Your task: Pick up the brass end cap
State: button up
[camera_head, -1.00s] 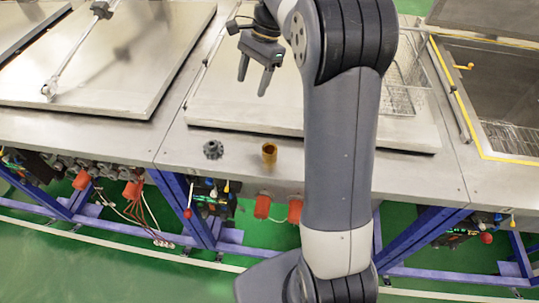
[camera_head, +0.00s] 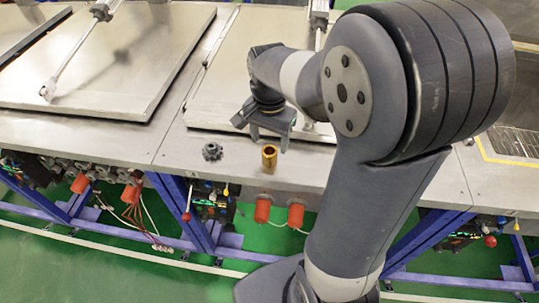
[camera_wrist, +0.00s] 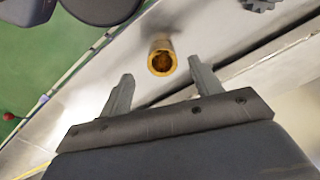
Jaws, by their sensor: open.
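The brass end cap (camera_head: 269,158) is a gold cylinder standing upright on the steel ledge, near its front edge. In the wrist view its open top (camera_wrist: 162,60) faces the camera, with a dark hollow inside. My gripper (camera_head: 268,148) is close behind and above it in the head view. In the wrist view my gripper (camera_wrist: 160,85) has its two fingers spread wide and empty, with the cap beyond the tips and between their lines. The fingers look apart from the cap.
A dark grey gear-like part (camera_head: 212,151) stands on the ledge left of the cap; it also shows in the wrist view (camera_wrist: 258,4). A large flat steel lid (camera_head: 222,100) lies behind. The ledge's front edge is close to the cap.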

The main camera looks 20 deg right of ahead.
aim_at(269, 152)
jog(key=shift+w+f+p, duration=0.2)
jog(key=shift+f+p, duration=0.25)
jog(key=shift+f, duration=2.4)
jog(key=shift+c, duration=0.5)
jog(key=c, duration=1.2)
